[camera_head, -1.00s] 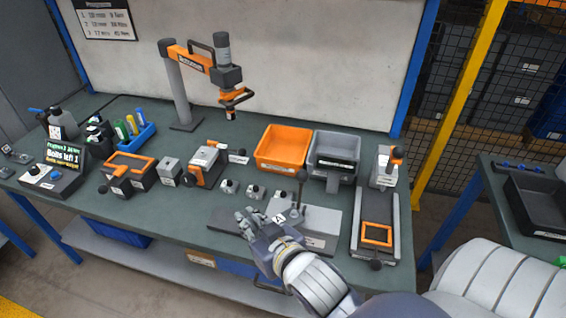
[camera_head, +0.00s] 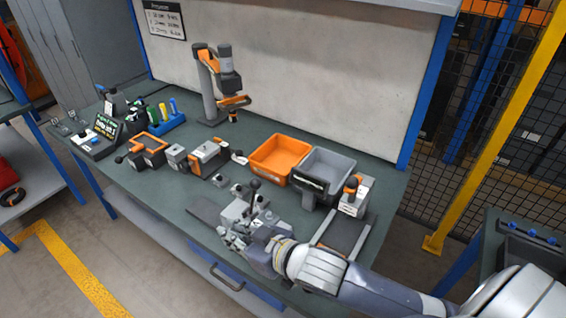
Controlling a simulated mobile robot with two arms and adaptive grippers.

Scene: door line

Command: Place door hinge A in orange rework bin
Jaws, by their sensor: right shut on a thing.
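The orange rework bin (camera_head: 279,158) stands open on the green workbench, right of centre, and looks empty. My right gripper (camera_head: 233,238) is over the front part of the bench, in front of and left of the bin. It is shut on a small grey part, which I take for door hinge A; the fingers hide most of it, and its label cannot be read. Other small grey hinge-like parts (camera_head: 237,189) lie on the bench behind the gripper. My left gripper is not in view.
A grey bin (camera_head: 322,172) stands right beside the orange one. A grey fixture with an upright black lever (camera_head: 254,195) is close behind my right gripper. An orange-and-grey arm stand (camera_head: 209,90) rises at the back. A grey slide unit (camera_head: 345,238) lies at the right.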

